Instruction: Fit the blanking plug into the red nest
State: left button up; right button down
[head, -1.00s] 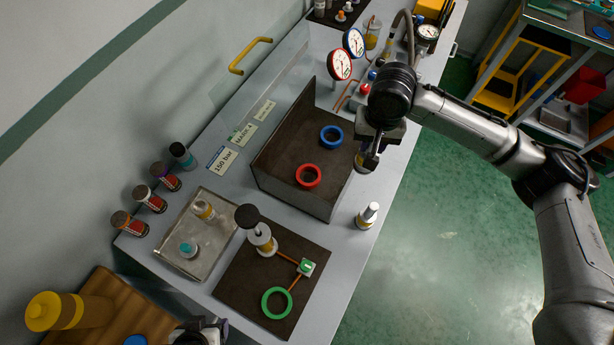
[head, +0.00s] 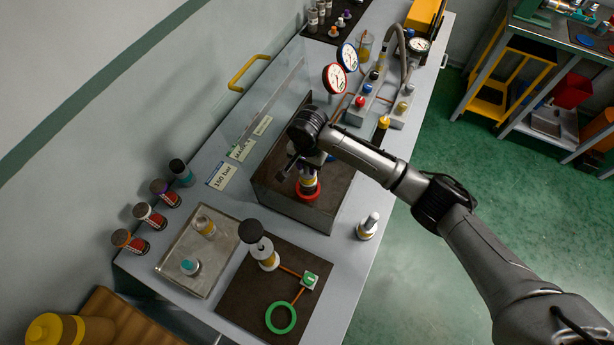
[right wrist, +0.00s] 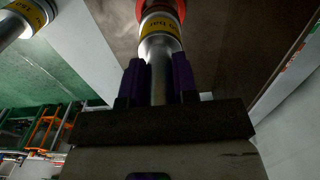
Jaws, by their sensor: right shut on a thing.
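The red nest (head: 308,194) is a red ring on the dark floor of the clear-fronted box. My right gripper (head: 306,168) points down over it, shut on the blanking plug (head: 309,182), a silver piece with a yellow band. In the right wrist view the fingers (right wrist: 157,80) grip the plug's silver stem, and its yellow-banded body (right wrist: 160,28) reaches the red ring (right wrist: 161,7). The plug's far end is at the ring; I cannot tell how deep it sits. The blue ring is mostly hidden behind my gripper. My left gripper is not in view.
Another silver piece (head: 368,226) stands on the bench right of the box (head: 300,213). A metal tray (head: 205,262) with small fittings and a dark mat (head: 243,297) with a green ring (head: 281,317) lie in front. Gauges (head: 334,78) stand behind.

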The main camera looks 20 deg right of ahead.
aim_at(308, 174)
jog(key=shift+f, duration=2.6)
jog(key=c, duration=1.4)
grip_release()
jog(key=shift+f, duration=0.15)
jog(key=o, duration=0.5)
jog(key=shift+r, duration=0.25)
notch_tip(308, 174, up, 12)
jog(key=shift+f+p, duration=0.1)
jog(key=shift+p, duration=0.2)
